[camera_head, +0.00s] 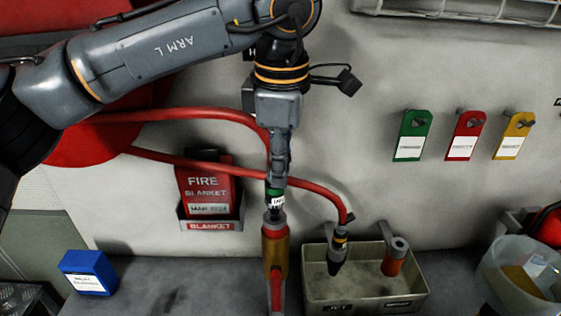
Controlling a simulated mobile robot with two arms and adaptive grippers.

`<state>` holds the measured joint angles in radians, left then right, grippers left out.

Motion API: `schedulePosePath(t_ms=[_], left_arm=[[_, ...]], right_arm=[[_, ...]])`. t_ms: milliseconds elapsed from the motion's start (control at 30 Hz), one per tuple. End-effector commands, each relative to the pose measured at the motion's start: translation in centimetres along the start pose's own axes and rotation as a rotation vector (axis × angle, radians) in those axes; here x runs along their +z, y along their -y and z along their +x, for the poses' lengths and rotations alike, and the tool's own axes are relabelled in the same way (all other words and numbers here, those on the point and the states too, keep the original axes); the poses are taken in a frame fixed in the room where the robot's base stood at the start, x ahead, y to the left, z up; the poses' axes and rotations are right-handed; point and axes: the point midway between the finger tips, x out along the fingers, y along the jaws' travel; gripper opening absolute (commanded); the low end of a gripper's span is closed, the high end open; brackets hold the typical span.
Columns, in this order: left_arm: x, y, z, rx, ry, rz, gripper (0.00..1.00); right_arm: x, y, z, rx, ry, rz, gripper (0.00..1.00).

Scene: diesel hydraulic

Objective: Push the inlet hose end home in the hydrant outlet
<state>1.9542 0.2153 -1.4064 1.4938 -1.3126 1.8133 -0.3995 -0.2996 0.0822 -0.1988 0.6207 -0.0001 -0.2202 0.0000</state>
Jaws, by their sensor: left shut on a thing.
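My left gripper (278,165) comes down from above and is shut on the inlet hose end (275,195), which has a green band and a white label. A red hose (200,113) runs to it from the left. The hose end points down into or just over the top of the brass hydrant outlet (274,243); how deep it sits cannot be told. The fingers hide the upper part of the hose end. My right gripper is not in view.
A second red hose ends in a black nozzle (337,250) over a tray (365,303), which also holds an orange-red fitting (394,260). A fire blanket box (208,190) is on the wall. A blue box (88,272) and a clear bin (515,285) stand either side. Coloured tags (413,135) hang at right.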

Motion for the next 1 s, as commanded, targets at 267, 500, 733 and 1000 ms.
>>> schedulePosePath(t_ms=[267,500,733,1000], left_arm=[[0.0,0.0,0.0,0.003,0.0,-0.004,0.0],[0.0,0.0,0.1,0.003,0.0,-0.005,0.0],[0.0,0.1,0.6,0.002,0.001,-0.005,0.0],[0.0,0.2,1.2,0.002,0.001,-0.004,0.0]], right_arm=[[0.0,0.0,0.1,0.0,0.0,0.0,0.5],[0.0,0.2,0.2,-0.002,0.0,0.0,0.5],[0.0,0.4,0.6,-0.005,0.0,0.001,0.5],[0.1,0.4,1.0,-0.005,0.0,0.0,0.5]])
